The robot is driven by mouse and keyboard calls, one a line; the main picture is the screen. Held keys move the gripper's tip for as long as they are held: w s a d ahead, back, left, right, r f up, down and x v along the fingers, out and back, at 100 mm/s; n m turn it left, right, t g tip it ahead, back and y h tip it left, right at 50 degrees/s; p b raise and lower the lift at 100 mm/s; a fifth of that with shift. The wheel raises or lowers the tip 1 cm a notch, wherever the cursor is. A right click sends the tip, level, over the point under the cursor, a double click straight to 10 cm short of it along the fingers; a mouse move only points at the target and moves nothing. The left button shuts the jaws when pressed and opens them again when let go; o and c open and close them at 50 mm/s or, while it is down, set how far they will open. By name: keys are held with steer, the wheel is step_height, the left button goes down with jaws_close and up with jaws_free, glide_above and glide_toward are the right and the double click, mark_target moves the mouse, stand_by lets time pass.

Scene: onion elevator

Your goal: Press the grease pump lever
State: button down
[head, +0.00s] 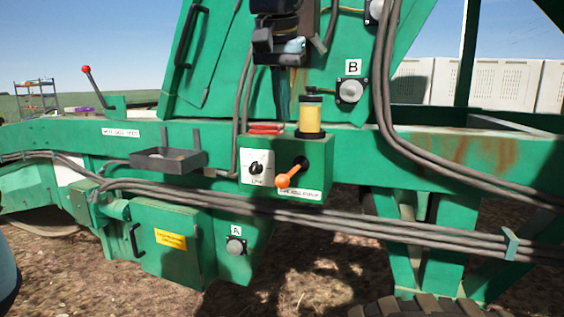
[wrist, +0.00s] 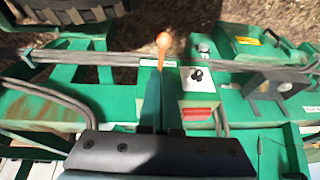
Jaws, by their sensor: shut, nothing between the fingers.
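The grease pump lever (head: 290,177) has an orange handle and slants down and left from a dark pivot on the front of the green box (head: 318,175). A lettered label sits below it. In the wrist view, the lever's orange knob (wrist: 163,40) shows at top centre.
A yellow reservoir (head: 310,112) stands on the box, below and right of my gripper. A black knob (head: 256,168) sits left of the lever, and red blocks (head: 266,128) lie on top. Grey hoses (head: 330,219) run below. A red-balled lever (head: 87,70) stands far left.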

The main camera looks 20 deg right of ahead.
mark_target(283, 179)
steer(key=p+x, duration=0.1)
steer(key=x, duration=0.3)
steer(key=p+x, duration=0.1)
steer(key=x, duration=0.3)
steer(key=a+x, duration=0.1)
steer(key=x, duration=0.4)
steer(key=shift+s+f+p, duration=0.15)
steer(key=shift+s+p, duration=0.05)
steer(key=shift+p, duration=0.2)
